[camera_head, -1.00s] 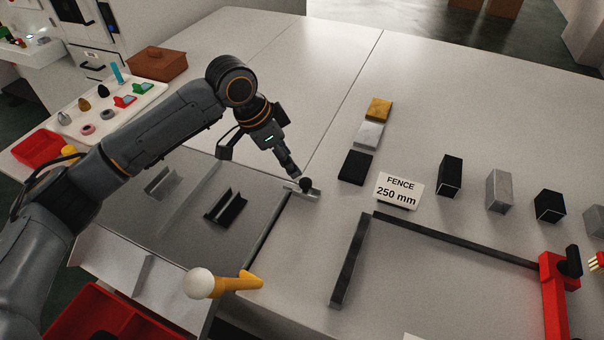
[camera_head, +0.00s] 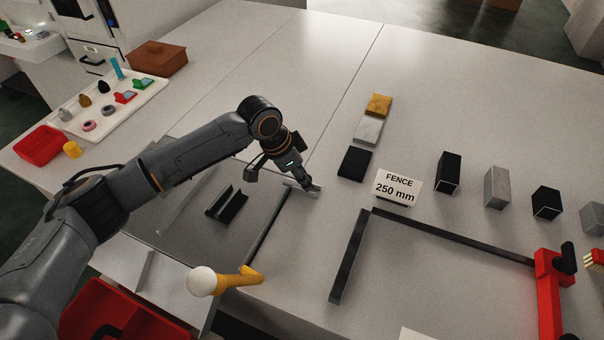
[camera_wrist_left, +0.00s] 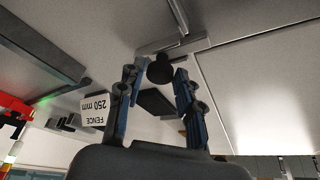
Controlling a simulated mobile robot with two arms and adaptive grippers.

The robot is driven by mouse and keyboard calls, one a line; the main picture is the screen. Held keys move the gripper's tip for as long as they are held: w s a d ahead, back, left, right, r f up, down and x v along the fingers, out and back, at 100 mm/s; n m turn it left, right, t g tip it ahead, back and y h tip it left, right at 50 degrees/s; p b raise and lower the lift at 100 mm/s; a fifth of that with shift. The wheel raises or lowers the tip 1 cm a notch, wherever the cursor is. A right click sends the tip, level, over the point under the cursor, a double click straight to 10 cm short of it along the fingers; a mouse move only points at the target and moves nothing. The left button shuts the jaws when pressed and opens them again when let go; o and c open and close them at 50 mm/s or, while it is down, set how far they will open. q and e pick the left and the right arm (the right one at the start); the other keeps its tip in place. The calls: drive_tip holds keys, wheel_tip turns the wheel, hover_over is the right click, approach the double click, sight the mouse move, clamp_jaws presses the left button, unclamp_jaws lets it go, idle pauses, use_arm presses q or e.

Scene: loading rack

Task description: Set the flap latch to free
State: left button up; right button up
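The flap latch is a black knob on a small metal plate (camera_head: 314,193) at the far end of a dark rail on the table. In the head view the knob is hidden behind my left gripper (camera_head: 306,184), which points down onto it. In the left wrist view the black knob (camera_wrist_left: 160,70) shows between the fingertips of my left gripper (camera_wrist_left: 161,66), with the metal plate (camera_wrist_left: 172,47) behind it. The fingers are apart, with the knob close to both; firm contact does not show. My right gripper is out of view.
A yellow handle with a white ball (camera_head: 203,281) stands at the near edge. A black bracket (camera_head: 227,204) lies on the grey panel (camera_head: 190,226) to the left. The fence sign (camera_head: 398,187), dark fence bars (camera_head: 350,258) and several blocks are to the right.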

use_arm(q)
clamp_jaws()
drive_tip(key=shift+s+d+r+p, duration=0.1)
drive_tip(key=shift+s+d+p, duration=0.1)
drive_tip(key=shift+d+p, duration=0.15)
drive_tip(key=shift+s+d+p, duration=0.2)
drive_tip(key=shift+d+p, duration=0.05)
drive_tip(key=shift+d, duration=0.25)
drive_tip(key=shift+s+d+p, duration=0.15)
drive_tip(key=shift+d+p, duration=0.05)
drive_tip(key=shift+d, duration=0.25)
drive_tip(key=o, duration=0.6)
unclamp_jaws()
drive_tip(key=v, duration=1.2)
drive_tip(key=shift+a, duration=0.1)
